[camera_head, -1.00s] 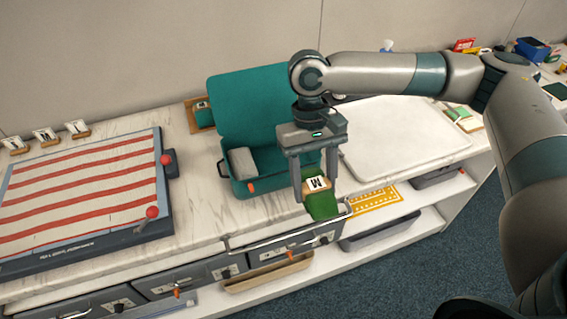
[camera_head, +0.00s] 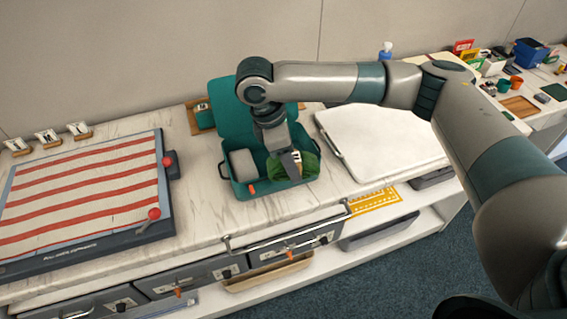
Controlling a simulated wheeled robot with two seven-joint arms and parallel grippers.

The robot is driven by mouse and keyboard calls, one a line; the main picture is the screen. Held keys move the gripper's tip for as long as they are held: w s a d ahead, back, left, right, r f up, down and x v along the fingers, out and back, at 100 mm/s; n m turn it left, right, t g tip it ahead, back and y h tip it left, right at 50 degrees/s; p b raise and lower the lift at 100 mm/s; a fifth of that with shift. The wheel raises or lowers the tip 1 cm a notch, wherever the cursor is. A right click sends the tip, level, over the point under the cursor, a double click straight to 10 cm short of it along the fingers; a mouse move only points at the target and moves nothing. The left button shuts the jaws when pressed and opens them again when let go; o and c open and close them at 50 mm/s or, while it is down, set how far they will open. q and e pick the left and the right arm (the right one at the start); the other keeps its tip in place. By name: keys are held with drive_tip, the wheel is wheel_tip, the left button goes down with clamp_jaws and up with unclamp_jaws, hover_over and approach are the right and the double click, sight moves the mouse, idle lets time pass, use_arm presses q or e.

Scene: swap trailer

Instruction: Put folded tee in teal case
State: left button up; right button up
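The teal case (camera_head: 227,115) stands open on the counter, its lid raised at the back. A green folded tee (camera_head: 309,165) with a white label is in the right part of the case opening. I cannot tell if it touches the case floor. My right gripper (camera_head: 291,164) points down into the case and is shut on the tee; the near finger crosses in front of it and the far finger is mostly hidden. A light grey block-like item (camera_head: 243,164) lies in the left part of the case. My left gripper is not in view.
A red-and-white striped board (camera_head: 80,196) with red-knobbed levers lies to the left. A white tray-like panel (camera_head: 383,140) lies right of the case. Drawers (camera_head: 190,283) and a front rail (camera_head: 290,232) are below the counter edge. Small items crowd the far right.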

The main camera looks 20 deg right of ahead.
drive_tip(key=w+d+n+t+y+p, duration=0.1)
drive_tip(key=w+n, duration=0.4)
drive_tip(key=n, duration=0.5)
drive_tip(key=w+d+n+t+y, duration=0.1)
drive_tip(key=w+n+t+y, duration=0.1)
drive_tip(key=w+n, duration=0.4)
drive_tip(key=n+t, duration=0.1)
drive_tip(key=n, duration=0.3)
drive_tip(key=shift+f+n+y+p, duration=0.3)
drive_tip(key=shift+p, duration=0.1)
drive_tip(key=shift+f, duration=0.15)
wheel_tip(320, 180, down, 5)
drive_tip(key=shift+f+p, duration=0.1)
drive_tip(key=shift+p, duration=0.8)
drive_tip(key=shift+f, duration=0.4)
drive_tip(key=shift+a, duration=0.1)
